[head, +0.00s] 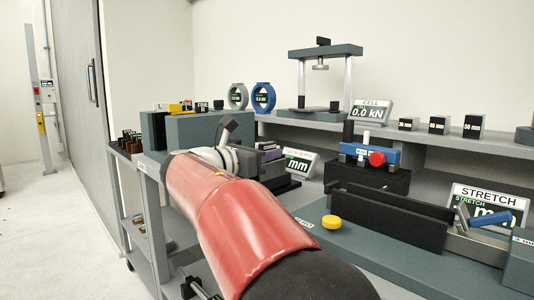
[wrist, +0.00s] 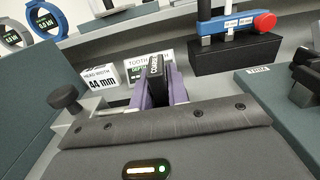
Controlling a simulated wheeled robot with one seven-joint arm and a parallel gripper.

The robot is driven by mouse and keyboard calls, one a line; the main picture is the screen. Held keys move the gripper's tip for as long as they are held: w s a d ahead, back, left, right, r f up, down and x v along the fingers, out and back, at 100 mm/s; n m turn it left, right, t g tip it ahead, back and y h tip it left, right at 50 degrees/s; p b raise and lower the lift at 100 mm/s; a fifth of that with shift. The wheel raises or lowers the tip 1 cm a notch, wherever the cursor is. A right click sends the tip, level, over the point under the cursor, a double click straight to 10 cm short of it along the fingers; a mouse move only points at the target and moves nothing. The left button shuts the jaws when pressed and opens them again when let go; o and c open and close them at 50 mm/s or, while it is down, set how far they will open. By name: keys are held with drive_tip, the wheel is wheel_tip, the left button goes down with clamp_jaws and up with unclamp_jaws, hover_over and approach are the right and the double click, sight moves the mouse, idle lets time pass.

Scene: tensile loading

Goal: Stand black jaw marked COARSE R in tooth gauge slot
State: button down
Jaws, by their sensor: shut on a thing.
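In the wrist view the purple fingers of my gripper (wrist: 158,84) are shut on a black jaw (wrist: 156,68) with white lettering that appears to read COARSE. The rest of its marking is not legible. The jaw stands up between the fingers; its lower end is hidden by my gripper body. Just behind it is the tooth gauge's display (wrist: 136,62), partly covered by the jaw. The gauge slot is hidden, so I cannot tell whether the jaw is in it. In the head view my arm hides most of the gripper; the gauge display (head: 299,162) shows beyond it.
A HEAD WIDTH display (wrist: 101,77) reads 44 mm beside the gauge display. A blue device with a red knob (head: 376,158) sits on a black block to the right. A cart (head: 150,190) with other jaws stands left. A yellow knob (head: 331,222) is on the bench right of my arm.

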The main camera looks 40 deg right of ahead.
idle(0.3)
drive_tip(key=c, duration=1.3)
unclamp_jaws()
drive_tip(key=shift+f, duration=0.1)
drive_tip(key=shift+f, duration=0.1)
drive_tip(key=shift+s+a, duration=0.2)
drive_tip(key=shift+a, duration=1.1)
drive_tip(key=shift+s+a, duration=0.15)
drive_tip(key=shift+a, duration=1.1)
drive_tip(key=shift+s+a, duration=0.2)
drive_tip(key=shift+a, duration=1.1)
